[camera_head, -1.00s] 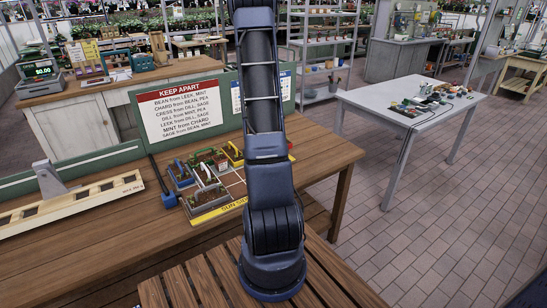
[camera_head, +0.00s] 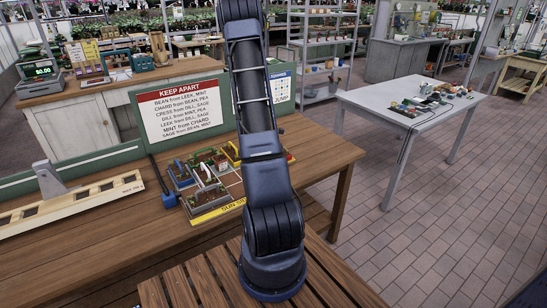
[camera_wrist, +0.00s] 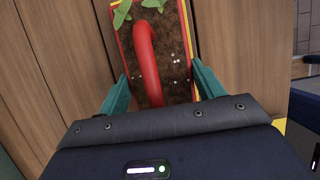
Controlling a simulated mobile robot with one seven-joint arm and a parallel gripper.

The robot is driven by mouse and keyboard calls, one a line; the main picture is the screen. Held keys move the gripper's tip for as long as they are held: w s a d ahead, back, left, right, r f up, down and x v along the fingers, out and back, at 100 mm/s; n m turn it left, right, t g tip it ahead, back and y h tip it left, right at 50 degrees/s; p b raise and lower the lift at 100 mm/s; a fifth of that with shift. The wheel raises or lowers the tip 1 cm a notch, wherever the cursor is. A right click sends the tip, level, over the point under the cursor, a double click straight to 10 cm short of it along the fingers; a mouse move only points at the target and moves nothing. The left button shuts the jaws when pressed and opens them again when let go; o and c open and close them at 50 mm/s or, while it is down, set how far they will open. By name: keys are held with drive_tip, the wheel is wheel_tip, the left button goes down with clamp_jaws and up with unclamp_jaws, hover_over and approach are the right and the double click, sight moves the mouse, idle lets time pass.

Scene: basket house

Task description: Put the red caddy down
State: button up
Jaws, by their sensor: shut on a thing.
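The red caddy shows in the wrist view as a long soil-filled box with a red arched handle (camera_wrist: 147,62), red and yellow edges, and green leaves at its far end. My gripper (camera_wrist: 160,88) is shut on it, with one teal finger on each side. Brown wooden planks lie around it, and I cannot tell whether its base touches them. In the head view my own arm hides the gripper. A small red patch (camera_head: 291,158) shows beside the arm, and I cannot tell whether it is this caddy.
On the wooden table (camera_head: 90,245) a yellow-edged board (camera_head: 218,211) holds several planted caddies (camera_head: 206,188), left of my arm. A keep-apart sign (camera_head: 180,112) stands behind them. A long slotted wooden rack (camera_head: 75,203) lies at the left. The table's front left is clear.

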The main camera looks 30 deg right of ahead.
drive_tip(key=shift+f, duration=0.1)
drive_tip(key=o, duration=1.3)
drive_tip(key=shift+c, duration=0.2)
